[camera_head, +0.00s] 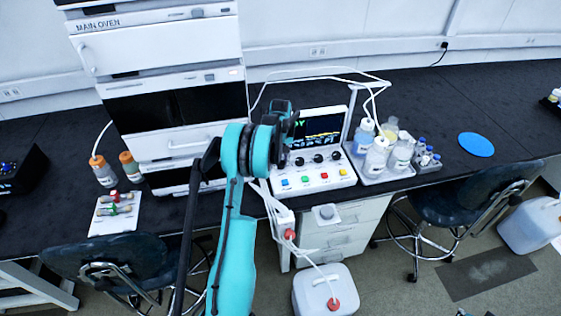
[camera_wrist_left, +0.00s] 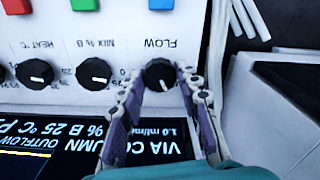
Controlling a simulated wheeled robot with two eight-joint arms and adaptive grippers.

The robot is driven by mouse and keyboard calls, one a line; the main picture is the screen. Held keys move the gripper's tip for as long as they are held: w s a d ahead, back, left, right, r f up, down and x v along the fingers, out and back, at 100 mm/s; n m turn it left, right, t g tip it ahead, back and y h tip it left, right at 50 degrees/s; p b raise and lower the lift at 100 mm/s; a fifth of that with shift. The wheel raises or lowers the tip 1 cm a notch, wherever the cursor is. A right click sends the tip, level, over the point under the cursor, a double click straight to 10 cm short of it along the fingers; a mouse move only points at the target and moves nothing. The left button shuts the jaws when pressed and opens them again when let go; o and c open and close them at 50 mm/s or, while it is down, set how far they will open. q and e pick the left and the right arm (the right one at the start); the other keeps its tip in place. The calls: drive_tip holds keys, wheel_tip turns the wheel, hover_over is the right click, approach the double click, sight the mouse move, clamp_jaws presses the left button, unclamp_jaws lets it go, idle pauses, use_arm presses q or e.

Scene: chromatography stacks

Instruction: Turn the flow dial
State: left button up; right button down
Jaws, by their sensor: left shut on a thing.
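In the left wrist view the panel appears upside down. My left gripper (camera_wrist_left: 158,88) has a fingertip on each side of the dial and is shut on it. In the head view the left gripper (camera_head: 284,146) is at the panel's left side and hides most of the flow dial. The mix dial (camera_wrist_left: 93,72) and the heat dial (camera_wrist_left: 34,74) are beside it.
A lit display (camera_head: 322,126) is above the dials. A blue button (camera_wrist_left: 161,4) and a green button (camera_wrist_left: 85,4) are close to them. A tray of bottles (camera_head: 372,178) stands right of the panel. The white oven stack (camera_head: 160,47) rises at the left.

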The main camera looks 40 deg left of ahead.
sight(280, 163)
use_arm(q)
drive_tip(key=m, duration=0.6)
drive_tip(key=shift+m, duration=0.3)
drive_tip(key=m, duration=0.6)
drive_tip(key=shift+m, duration=0.3)
drive_tip(key=o, duration=1.2)
drive_tip(key=shift+c, duration=0.2)
drive_tip(key=shift+r, duration=0.1)
wheel_tip(280, 163, up, 12)
